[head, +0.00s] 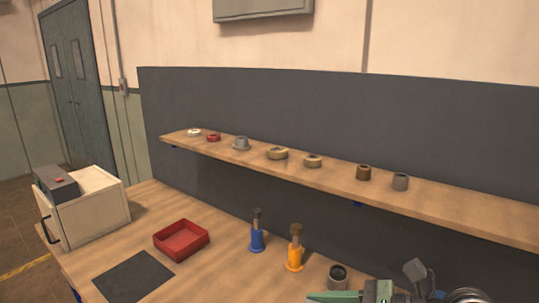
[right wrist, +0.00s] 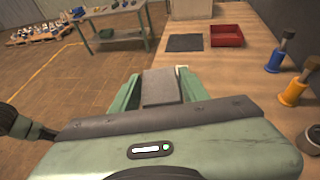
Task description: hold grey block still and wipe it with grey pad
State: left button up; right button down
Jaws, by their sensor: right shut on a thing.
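My right gripper (right wrist: 160,78) has its two green fingers shut on a grey, flat-faced piece, which I take for the grey block (right wrist: 161,90); the view does not fully rule out the pad. The block sits between the fingers, clear of the table. No separate grey pad can be made out. My left gripper is not in view.
The wooden bench holds a red tray (head: 181,239), a dark mat (head: 134,276), blue (head: 257,237) and yellow (head: 294,252) holders with brushes, and a dark cup (head: 338,277). A beige box (head: 88,210) stands at left. The shelf (head: 330,180) above carries several small rings and bushings.

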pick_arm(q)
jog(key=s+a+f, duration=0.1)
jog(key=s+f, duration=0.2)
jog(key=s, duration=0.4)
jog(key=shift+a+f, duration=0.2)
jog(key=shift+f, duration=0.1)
pick_arm(e)
jog(key=s+d+f+m+t+h, duration=0.1)
jog(key=s+d+f+m+t, duration=0.1)
jog(key=d+f, duration=0.4)
jog(key=s+d+t, duration=0.1)
jog(key=d, duration=0.3)
jog(key=shift+s+d+f+m+h, duration=0.25)
jog(key=shift+d+f+m+h, duration=0.05)
jog(key=shift+m, duration=0.1)
